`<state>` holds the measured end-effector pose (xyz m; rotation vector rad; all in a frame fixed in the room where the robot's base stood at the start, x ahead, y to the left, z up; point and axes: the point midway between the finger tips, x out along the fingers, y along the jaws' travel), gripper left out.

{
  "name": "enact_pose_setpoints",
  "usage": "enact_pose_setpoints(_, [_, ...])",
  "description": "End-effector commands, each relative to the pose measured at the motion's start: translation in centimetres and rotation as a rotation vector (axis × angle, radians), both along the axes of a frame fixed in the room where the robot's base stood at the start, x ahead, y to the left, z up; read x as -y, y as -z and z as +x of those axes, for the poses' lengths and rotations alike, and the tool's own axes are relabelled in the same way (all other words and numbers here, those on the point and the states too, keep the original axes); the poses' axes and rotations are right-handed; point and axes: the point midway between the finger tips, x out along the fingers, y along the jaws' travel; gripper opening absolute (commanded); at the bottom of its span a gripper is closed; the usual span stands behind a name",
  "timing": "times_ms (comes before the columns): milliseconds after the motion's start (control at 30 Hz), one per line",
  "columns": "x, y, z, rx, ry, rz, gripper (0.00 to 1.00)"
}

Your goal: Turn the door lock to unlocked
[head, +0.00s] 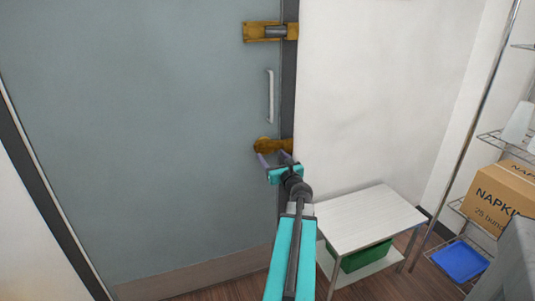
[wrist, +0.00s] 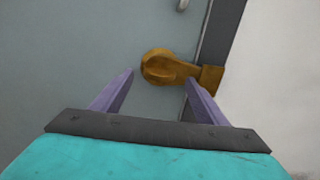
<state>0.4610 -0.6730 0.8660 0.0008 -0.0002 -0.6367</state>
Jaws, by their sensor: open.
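The brass door lock (head: 268,146) sits low on the right edge of the grey-blue door (head: 150,120), below the white handle (head: 270,96). In the wrist view the lock (wrist: 165,67) shows a rounded body with a raised thumb turn and a brass part (wrist: 208,78) on the frame side. My gripper (head: 274,157) is open, with its two purple fingers just below the lock. In the wrist view the gripper (wrist: 160,80) has one fingertip left of the lock and one below its right part. Nothing is between the fingers. Whether a finger touches the lock is unclear.
A second brass latch (head: 265,32) is higher on the door edge. A white table (head: 368,213) with a green bin (head: 360,254) below stands right of the door. A wire shelf at right holds a napkin box (head: 505,195) and a blue tray (head: 460,261).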

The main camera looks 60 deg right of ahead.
Motion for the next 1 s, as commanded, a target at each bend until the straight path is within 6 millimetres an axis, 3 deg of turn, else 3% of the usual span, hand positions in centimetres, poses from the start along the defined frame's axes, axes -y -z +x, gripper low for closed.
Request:
enact_pose_setpoints(400, [2.3, 0.0, 3.1, -0.001, -0.001, -0.001, 0.67])
enact_pose_setpoints(900, [2.7, 0.0, 3.7, 0.000, -0.001, 0.000, 0.67])
enact_pose_setpoints(1000, [2.7, 0.0, 3.7, 0.000, -0.001, 0.000, 0.54])
